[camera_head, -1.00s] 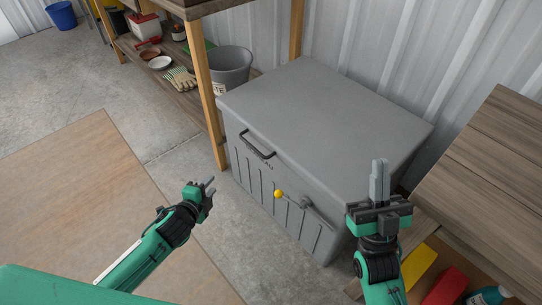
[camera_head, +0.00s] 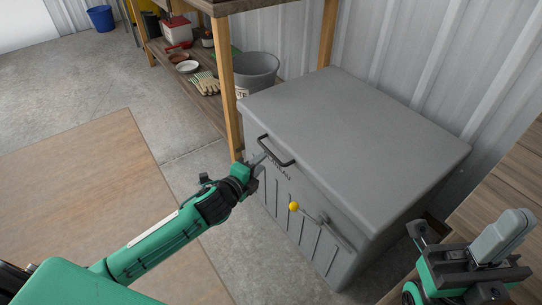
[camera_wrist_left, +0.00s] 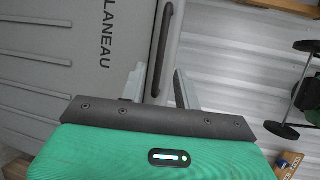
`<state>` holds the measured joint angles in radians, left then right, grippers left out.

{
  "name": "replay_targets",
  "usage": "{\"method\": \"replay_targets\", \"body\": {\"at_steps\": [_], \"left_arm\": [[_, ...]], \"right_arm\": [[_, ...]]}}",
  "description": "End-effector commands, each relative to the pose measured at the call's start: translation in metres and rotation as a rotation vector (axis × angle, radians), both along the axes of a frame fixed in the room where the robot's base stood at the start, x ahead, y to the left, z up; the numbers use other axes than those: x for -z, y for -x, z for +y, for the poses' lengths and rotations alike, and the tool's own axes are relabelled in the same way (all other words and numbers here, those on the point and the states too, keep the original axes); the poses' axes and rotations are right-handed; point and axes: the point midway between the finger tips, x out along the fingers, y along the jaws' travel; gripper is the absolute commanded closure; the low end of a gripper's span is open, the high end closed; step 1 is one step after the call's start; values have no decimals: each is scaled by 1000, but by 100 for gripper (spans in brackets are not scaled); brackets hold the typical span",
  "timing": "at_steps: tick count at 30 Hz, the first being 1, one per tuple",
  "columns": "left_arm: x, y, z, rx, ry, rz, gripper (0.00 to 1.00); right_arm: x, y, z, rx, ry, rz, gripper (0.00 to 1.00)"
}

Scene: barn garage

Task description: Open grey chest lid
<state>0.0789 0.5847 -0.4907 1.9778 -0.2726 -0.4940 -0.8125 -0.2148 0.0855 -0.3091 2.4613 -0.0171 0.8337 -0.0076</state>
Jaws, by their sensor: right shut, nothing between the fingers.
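The grey chest (camera_head: 310,215) stands by the metal wall with its lid (camera_head: 355,125) closed. A dark bar handle (camera_head: 276,152) is on its front near the lid's edge. My right gripper (camera_head: 503,237) is shut and empty, right of the chest.
A yellow ball (camera_head: 293,206) shows at the chest's front. A wooden shelf post (camera_head: 225,85) and a grey bucket (camera_head: 256,72) stand close to the chest's left. A wooden surface (camera_head: 515,175) is at the right.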

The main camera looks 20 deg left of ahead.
Motion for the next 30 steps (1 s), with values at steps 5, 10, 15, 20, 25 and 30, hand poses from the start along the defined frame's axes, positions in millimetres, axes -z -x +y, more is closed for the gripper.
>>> {"method": "replay_targets", "body": {"at_steps": [5,10,15,20,25,30], "left_arm": [[7,-28,-7,-1,0,-1,68],[11,-50,-13,-1,-1,-1,68],[13,-63,-17,0,1,0,68],[13,-67,-18,0,1,0,68],[13,-68,-18,0,0,1,68],[13,-68,-18,0,0,0,89]], "right_arm": [[1,2,-1,0,-4,-26,100],[1,3,-1,0,-6,-39,100],[-3,4,-1,0,-8,-64,100],[-6,6,-1,0,-9,-74,100],[-8,7,-1,0,-9,-78,100],[-8,7,-1,-1,-9,-78,100]]}}
